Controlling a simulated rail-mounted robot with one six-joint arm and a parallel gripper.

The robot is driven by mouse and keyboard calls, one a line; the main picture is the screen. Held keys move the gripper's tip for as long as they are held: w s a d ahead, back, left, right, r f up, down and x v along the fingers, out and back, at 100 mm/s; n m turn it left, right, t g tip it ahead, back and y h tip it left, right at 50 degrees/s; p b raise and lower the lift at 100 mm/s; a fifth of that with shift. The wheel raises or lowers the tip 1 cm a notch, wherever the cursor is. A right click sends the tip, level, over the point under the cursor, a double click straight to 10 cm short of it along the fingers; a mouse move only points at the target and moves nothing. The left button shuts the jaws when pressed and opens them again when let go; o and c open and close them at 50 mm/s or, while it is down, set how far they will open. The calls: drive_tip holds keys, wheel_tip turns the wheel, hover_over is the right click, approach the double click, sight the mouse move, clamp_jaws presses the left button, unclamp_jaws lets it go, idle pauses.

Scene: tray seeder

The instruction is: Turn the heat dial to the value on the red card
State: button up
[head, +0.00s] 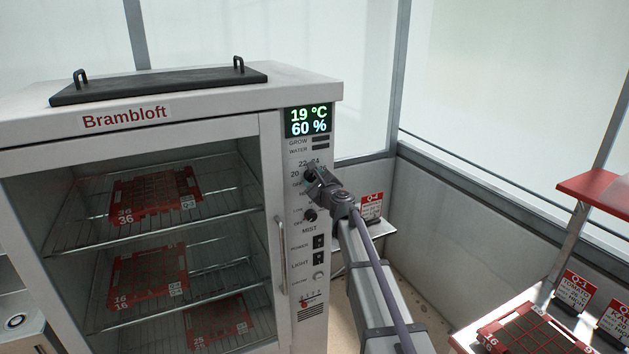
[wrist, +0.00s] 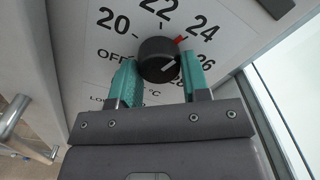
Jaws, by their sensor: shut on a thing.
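The heat dial (wrist: 155,52) is a round black knob with numbers 20, 22, 24, 26 and OFF around it. Its white line points to the right and slightly up, roughly toward between 24 and 26. A small red mark (wrist: 180,40) sits on the scale beside 24. My gripper (wrist: 158,72) has its teal fingers on both sides of the dial and is shut on it. In the head view my gripper (head: 315,180) covers much of the dial. Red-headed cards show: Q-4 (head: 371,206) behind my arm and Q-1 (head: 574,290) at right; their small print is unreadable.
The cabinet's display (head: 308,121) reads 19 °C and 60 %. The mist knob (head: 310,215) and switches (head: 318,242) lie below the dial. The door handle (head: 281,255) stands out to the left. Red trays (head: 150,280) sit behind glass.

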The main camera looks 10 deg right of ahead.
drive_tip(key=shift+m, duration=0.7)
drive_tip(key=o, duration=0.9)
drive_tip(key=shift+s, duration=0.1)
drive_tip(key=v, duration=1)
drive_tip(key=shift+s, duration=0.35)
